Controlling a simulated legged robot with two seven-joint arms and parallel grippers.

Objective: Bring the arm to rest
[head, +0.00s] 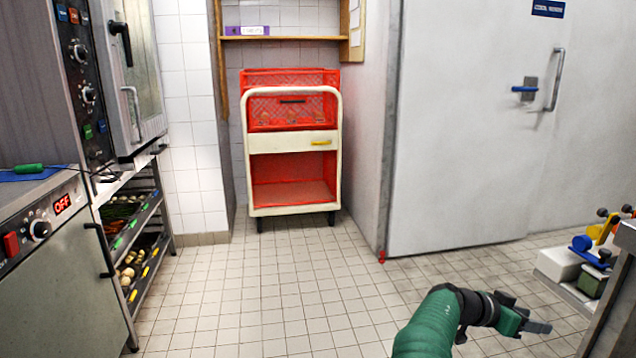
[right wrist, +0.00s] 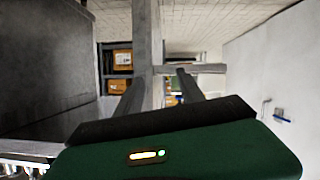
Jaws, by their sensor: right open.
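My right arm comes in at the bottom right of the head view, with a green sleeve and a dark wrist. Its gripper (head: 536,326) points right, over the tiled floor, and holds nothing that I can see. In the right wrist view the two dark fingers of the gripper (right wrist: 160,88) stand apart, with a grey post showing between them. My left arm and gripper are not in view.
A cream trolley with red crates (head: 292,143) stands at the back. A grey door (head: 470,130) is right of it. Ovens and a produce rack (head: 130,245) line the left. A low stand with coloured items (head: 575,262) is at right. The middle floor is clear.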

